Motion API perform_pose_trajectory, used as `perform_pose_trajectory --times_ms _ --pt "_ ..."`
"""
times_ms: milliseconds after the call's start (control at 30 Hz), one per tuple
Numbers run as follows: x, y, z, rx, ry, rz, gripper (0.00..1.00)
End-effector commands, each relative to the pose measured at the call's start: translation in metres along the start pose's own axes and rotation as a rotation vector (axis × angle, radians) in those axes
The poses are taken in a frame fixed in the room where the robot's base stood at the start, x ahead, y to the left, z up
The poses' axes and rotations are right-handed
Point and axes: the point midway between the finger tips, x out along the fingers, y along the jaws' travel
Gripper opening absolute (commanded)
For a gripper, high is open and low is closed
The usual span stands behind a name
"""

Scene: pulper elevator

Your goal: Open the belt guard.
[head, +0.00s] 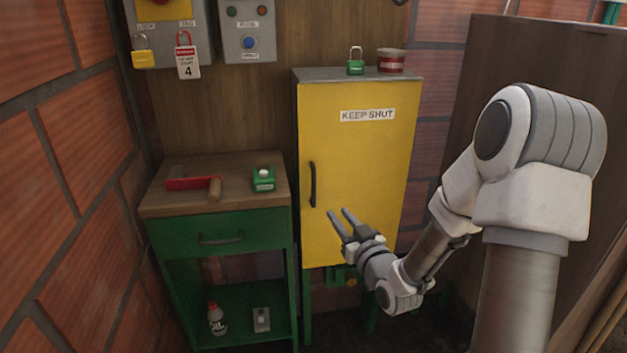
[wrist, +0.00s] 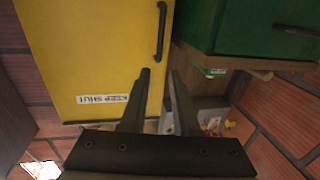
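The belt guard looks to be the yellow door (head: 360,135) of a tall cabinet, with a "KEEP SHUT" label (head: 367,115) near its top. The door appears closed. Its black vertical handle (head: 313,184) is on the door's left edge. My gripper (head: 340,212) is open and empty, in front of the door, to the right of and a little below the handle in the head view. In the wrist view, which is upside down, the yellow door (wrist: 90,50) fills the left and the handle (wrist: 162,30) shows beyond the open fingers (wrist: 159,74), apart from them.
A green padlock (head: 355,66) and a red tin (head: 391,61) stand on the cabinet top. A green bench (head: 150,205) with a drawer stands close on the left, holding a red-bladed tool (head: 190,183) and a green box (head: 263,179). A brown panel (head: 480,80) closes the right side.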

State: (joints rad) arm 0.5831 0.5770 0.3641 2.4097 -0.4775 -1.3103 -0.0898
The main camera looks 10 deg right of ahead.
Motion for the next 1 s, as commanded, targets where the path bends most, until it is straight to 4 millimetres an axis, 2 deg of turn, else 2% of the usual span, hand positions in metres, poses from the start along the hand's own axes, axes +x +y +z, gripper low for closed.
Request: perform_pose_trajectory --times_ms 167,700,1000 --pt "0.017 0.0 0.0 0.004 0.011 0.0 0.29" --pt "0.121 0.0 -0.001 0.003 0.01 0.0 0.29" --pt "0.162 0.0 -0.001 0.004 0.008 0.001 0.29"
